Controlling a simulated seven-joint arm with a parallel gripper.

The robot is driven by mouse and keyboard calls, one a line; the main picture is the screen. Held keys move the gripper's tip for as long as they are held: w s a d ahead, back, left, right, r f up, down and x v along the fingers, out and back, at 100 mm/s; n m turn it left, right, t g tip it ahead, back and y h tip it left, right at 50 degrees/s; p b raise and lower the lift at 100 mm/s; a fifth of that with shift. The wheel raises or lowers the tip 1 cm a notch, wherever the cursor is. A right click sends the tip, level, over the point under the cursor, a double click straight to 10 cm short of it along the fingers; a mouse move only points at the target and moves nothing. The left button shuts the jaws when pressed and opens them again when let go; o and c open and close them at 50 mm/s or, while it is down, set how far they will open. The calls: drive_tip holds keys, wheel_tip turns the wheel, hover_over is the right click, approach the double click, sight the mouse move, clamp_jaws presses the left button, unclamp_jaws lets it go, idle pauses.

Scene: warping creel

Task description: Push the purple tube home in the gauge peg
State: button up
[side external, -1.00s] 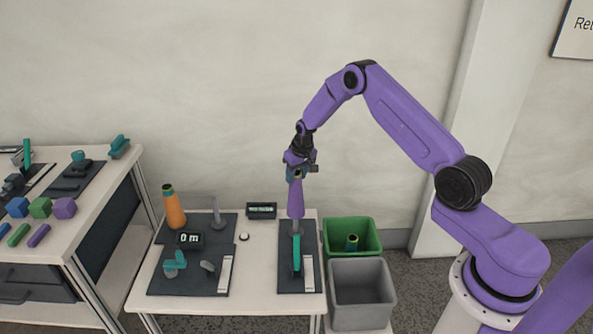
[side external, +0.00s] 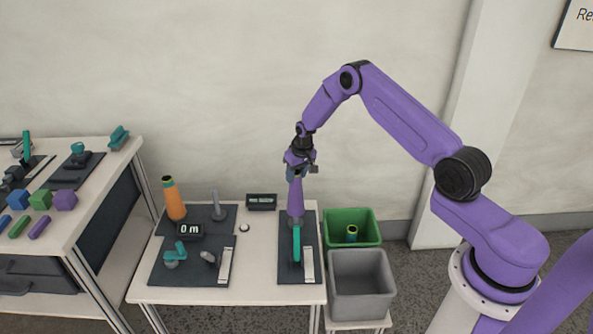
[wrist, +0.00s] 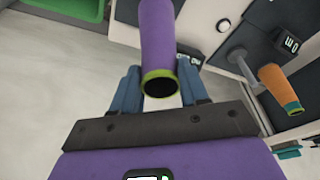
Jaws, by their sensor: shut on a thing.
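The purple tube (side external: 296,198) stands upright in my gripper (side external: 297,172), its lower end low over the right-hand dark board (side external: 285,272). A small grey piece shows at its foot; I cannot tell how much of the gauge peg is inside, as the tube hides it. In the wrist view the tube (wrist: 158,45) shows its open, green-rimmed end toward me, between the blue fingers of my gripper (wrist: 160,88). The fingers are shut on that end. A teal lever (side external: 296,244) stands on the board just in front of the tube.
A green bin (side external: 366,220) and a grey bin (side external: 361,295) stand right of the table. On the left boards are an orange tube (side external: 174,200), a bare grey peg (side external: 217,205) and a display (side external: 189,230) reading 0 m. A small dark box (side external: 261,201) sits behind.

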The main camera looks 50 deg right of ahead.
sight(296, 185)
drive_tip(key=shift+f, duration=1.6)
drive_tip(key=shift+f, duration=1)
drive_tip(key=o, duration=1.3)
drive_tip(key=shift+c, duration=0.2)
drive_tip(key=shift+v, duration=3.5)
